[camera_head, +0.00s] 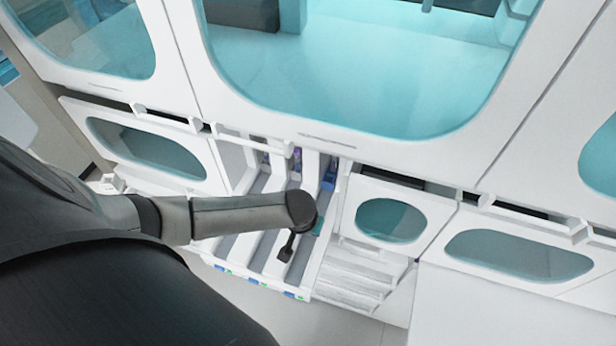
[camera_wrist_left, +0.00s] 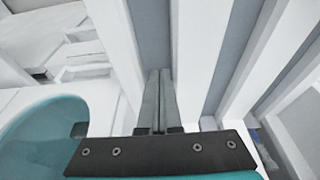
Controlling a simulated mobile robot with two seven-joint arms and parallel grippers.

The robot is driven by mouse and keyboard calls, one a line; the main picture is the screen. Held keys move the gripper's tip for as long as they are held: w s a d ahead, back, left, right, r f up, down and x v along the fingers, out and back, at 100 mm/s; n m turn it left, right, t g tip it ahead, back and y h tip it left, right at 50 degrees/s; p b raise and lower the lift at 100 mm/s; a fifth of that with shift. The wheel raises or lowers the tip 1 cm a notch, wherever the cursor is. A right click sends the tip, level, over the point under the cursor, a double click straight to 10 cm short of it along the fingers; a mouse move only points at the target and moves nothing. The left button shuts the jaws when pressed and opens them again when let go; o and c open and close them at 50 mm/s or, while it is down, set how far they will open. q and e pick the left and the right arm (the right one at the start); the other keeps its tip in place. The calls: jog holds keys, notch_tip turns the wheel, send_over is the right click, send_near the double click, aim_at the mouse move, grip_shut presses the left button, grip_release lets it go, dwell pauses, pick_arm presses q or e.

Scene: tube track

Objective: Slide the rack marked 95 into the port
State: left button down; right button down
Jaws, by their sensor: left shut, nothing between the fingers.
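A white block of parallel lanes with grey floors (camera_head: 262,248) juts out below the large window. Narrow racks stand at its far end: one with a purple top (camera_head: 297,158), one with a blue part (camera_head: 329,176), and one further left (camera_head: 265,160). I cannot read a 95 on any of them, and I cannot tell which opening is the port. My left gripper (camera_head: 286,254) hangs over the right-hand lanes, shut and empty. In the left wrist view its fingers (camera_wrist_left: 161,100) are together over a grey lane between white walls. My right gripper is not in view.
A white door with an oval teal window (camera_head: 390,220) stands right of the lanes, above white ledges (camera_head: 355,275). Another windowed door (camera_head: 150,150) is on the left. A white handle bar (camera_head: 252,139) crosses above the lanes. The front of the lanes looks clear.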

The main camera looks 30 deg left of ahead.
pick_arm(q)
jog(key=shift+w+a, duration=0.2)
jog(key=shift+w, duration=0.65)
jog(key=shift+w+a, duration=0.2)
jog(key=shift+w, duration=0.6)
jog(key=shift+w+a, duration=0.2)
jog(key=shift+w, duration=0.65)
